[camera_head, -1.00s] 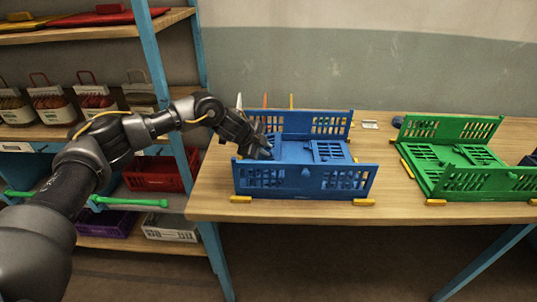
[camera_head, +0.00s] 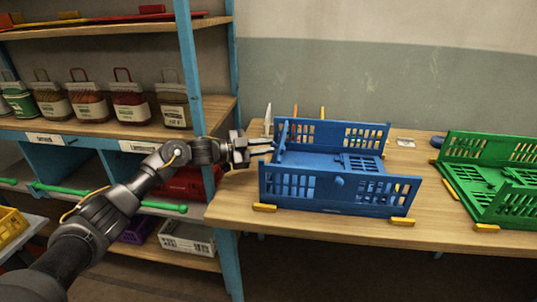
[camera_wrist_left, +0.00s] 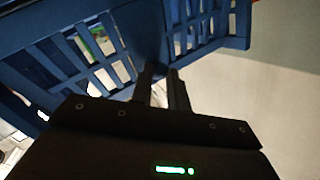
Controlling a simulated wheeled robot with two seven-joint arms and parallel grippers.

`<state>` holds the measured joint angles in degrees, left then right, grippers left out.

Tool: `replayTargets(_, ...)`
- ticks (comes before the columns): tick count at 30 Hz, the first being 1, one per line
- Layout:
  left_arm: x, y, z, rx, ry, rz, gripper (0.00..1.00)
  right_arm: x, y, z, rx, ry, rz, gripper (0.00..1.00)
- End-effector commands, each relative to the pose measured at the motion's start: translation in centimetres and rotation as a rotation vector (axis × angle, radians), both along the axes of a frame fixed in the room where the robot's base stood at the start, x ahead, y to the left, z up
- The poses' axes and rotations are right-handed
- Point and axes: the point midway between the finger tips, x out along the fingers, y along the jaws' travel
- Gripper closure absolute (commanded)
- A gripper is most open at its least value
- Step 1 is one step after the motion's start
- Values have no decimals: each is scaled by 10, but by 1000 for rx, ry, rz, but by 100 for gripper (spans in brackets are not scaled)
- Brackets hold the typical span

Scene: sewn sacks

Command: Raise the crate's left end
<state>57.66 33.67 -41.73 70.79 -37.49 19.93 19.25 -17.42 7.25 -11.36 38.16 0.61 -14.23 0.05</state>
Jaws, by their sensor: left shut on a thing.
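The blue crate (camera_head: 330,205) stands on the wooden table, with its front and back walls upright. Its left end (camera_head: 279,138) stands up, seen nearly edge-on, at or close to upright. Its right end (camera_head: 365,164) lies folded down inside. My left gripper (camera_head: 267,147) is at the left end's outer side, shut on it. In the left wrist view the fingers (camera_wrist_left: 162,75) meet the slotted blue panel (camera_wrist_left: 100,48) at its solid middle; the fingertips' exact hold is hidden. My right gripper is not in view.
Yellow blocks (camera_head: 265,208) sit at the blue crate's front corners. A green crate (camera_head: 500,185) stands to the right. A shelf with a blue post (camera_head: 188,80) and jars is close on the left. Bare table (camera_head: 232,200) lies left of the crate.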

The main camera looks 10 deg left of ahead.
Motion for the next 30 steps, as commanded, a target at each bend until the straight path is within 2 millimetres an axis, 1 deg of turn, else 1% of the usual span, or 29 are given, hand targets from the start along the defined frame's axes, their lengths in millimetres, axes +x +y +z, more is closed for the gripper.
replayTargets(1, 0, 4, -6, -43, -3, 1, 100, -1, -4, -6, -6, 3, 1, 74)
replayTargets(3, -1, 10, -5, -89, -8, 2, 100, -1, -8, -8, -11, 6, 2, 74)
replayTargets(12, -3, 30, -11, -75, -4, 6, 100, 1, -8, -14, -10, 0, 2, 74)
replayTargets(18, -4, 35, -15, -72, 0, 6, 100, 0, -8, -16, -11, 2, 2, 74)
replayTargets(30, -4, 34, -20, -68, 8, 2, 100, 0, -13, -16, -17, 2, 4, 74)
